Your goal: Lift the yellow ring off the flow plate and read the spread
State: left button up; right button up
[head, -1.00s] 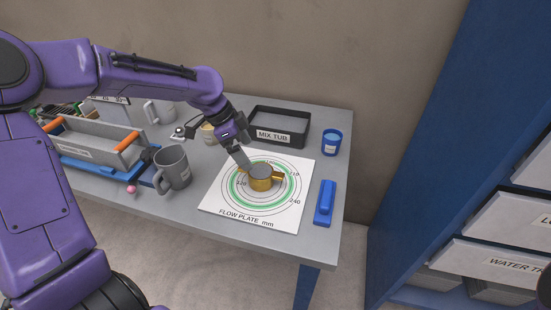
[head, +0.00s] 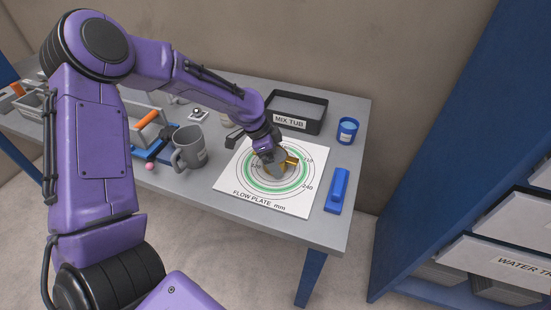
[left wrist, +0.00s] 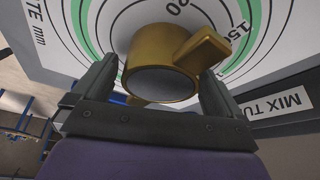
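The yellow ring (head: 291,162), with a stubby side handle, stands on the white flow plate (head: 232,188) near the middle of its printed circles. Grey material fills the ring's mouth. My left gripper (head: 276,168) is down over the ring and hides most of it in the head view. In the left wrist view the ring (left wrist: 152,48) lies between the two spread fingers of my left gripper (left wrist: 160,72), with a narrow gap beside the left finger. The handle points toward the right finger. The plate's green band and numbers show around it. My right gripper is out of view.
A black mix tub (head: 296,108) stands behind the plate. A blue cup (head: 347,131) and a blue block-shaped tool (head: 337,190) are to its right. A grey mug (head: 189,150) is close on the left, near a grey tray. The table's front edge is near the plate.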

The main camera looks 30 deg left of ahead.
pick_arm(q)
jog(key=c, duration=1.1)
jog(key=shift+w+r, duration=0.1)
jog(key=shift+r, duration=0.45)
jog(key=s+r+p, duration=1.4)
jog(key=r, duration=0.4)
jog(key=shift+d, duration=0.2)
